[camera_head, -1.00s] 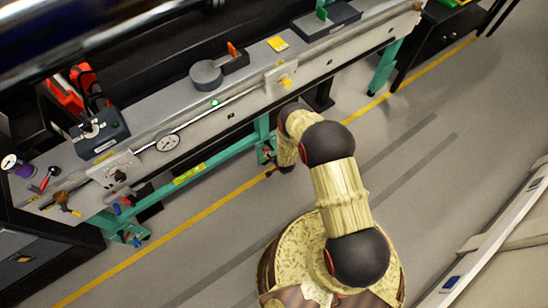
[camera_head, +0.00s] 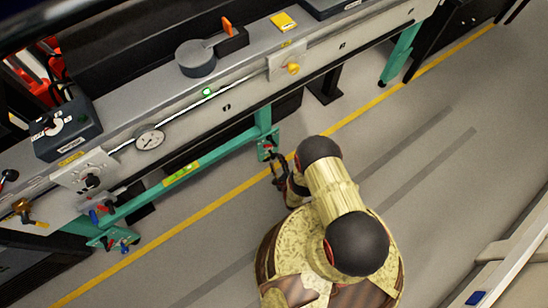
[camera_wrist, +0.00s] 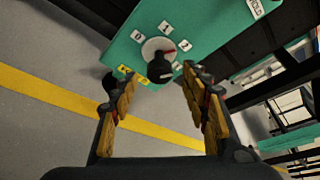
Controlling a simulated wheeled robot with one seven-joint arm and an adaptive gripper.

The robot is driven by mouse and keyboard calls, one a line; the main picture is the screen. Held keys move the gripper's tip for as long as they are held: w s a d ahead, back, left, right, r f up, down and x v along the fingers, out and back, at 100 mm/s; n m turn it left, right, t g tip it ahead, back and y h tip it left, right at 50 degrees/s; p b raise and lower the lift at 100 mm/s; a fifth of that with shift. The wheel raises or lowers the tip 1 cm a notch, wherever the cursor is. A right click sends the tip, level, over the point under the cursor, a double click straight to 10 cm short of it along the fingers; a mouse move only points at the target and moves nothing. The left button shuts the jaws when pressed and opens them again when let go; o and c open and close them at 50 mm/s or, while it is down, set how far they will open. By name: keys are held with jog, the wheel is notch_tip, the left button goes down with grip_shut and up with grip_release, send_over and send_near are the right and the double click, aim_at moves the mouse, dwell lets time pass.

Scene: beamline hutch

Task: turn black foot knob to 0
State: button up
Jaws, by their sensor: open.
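In the wrist view, a black knob (camera_wrist: 157,63) stands on a round pale dial (camera_wrist: 152,46) on a teal plate (camera_wrist: 115,52). White tags marked 0, 1 and 2 surround the dial. The 0 tag (camera_wrist: 137,37) is at upper left, the 2 tag (camera_wrist: 185,45) at upper right. A red mark on the dial points toward 2. My gripper (camera_wrist: 158,78) is open and empty, its fingertips on either side of the knob in the picture. I cannot tell whether they touch it. In the head view my gripper (camera_head: 279,172) is low beside the teal leg (camera_head: 264,122).
A long grey bench (camera_head: 120,105) on teal legs carries dials, knobs and black boxes above my arm. A teal beam (camera_head: 180,178) runs low beneath it. A yellow floor line (camera_head: 205,212) passes under my gripper.

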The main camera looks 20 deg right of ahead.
aim_at(275, 158)
jog(key=shift+b+x, duration=0.6)
jog(key=shift+x, duration=1.55)
jog(key=shift+c, duration=0.2)
jog(key=c, duration=1.1)
